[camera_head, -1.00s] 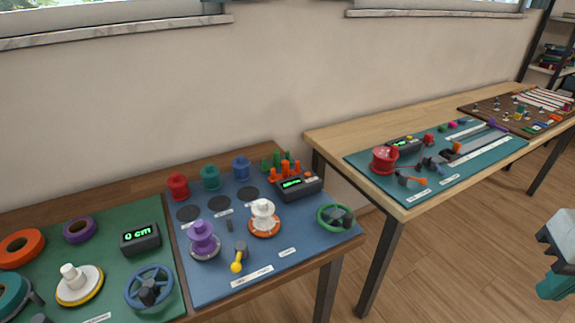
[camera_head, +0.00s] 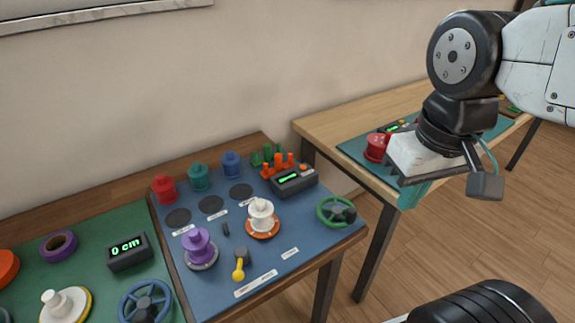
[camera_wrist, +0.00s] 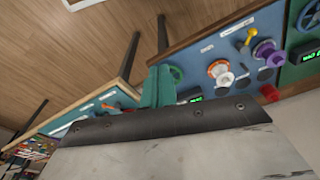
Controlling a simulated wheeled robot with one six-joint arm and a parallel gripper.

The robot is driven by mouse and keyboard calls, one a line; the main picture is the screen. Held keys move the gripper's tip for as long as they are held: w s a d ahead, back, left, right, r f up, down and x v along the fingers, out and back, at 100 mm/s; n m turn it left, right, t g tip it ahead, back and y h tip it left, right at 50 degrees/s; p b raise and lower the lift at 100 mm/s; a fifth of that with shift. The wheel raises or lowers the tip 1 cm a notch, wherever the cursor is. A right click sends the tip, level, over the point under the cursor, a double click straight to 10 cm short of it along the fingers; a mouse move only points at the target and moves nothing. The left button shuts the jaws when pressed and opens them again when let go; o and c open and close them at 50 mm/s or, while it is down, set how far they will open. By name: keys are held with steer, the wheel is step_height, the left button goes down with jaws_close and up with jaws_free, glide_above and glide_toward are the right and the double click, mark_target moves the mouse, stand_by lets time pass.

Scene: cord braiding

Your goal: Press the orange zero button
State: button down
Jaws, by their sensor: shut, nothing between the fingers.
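A dark counter box (camera_head: 293,181) with a green lit display stands at the back right of the blue mat. A small orange button (camera_head: 303,166) shows at its back right edge, too small to make out well. The box also shows in the wrist view (camera_wrist: 192,97), partly hidden by my gripper. My gripper (camera_head: 412,196) has teal fingers, is shut and empty. It hangs to the right of the box, apart from it, in front of the second table. Its fingers show in the wrist view (camera_wrist: 157,86).
Orange and green pegs (camera_head: 278,166) stand just behind the box. A green handwheel (camera_head: 336,211) and a white spool (camera_head: 262,215) stand in front. A purple spool (camera_head: 198,246) and yellow-knobbed lever (camera_head: 240,264) are further left. A red spool (camera_head: 376,147) is near my gripper.

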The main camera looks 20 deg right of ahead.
steer(key=w+a+m+y, duration=0.3)
steer(key=w+a, duration=0.3)
steer(key=w, duration=0.2)
steer(key=m+t+y, duration=0.1)
steer(key=m+t, duration=0.6)
steer(key=m, duration=1.1)
glide_above(303, 167)
step_height(303, 167, down, 11)
steer(key=shift+s+d+r, duration=0.15)
steer(key=shift+s+d, duration=0.2)
steer(key=shift+d, duration=0.05)
steer(key=shift+y, duration=0.3)
steer(key=shift+f, duration=4.4)
steer(key=shift+f, duration=0.1)
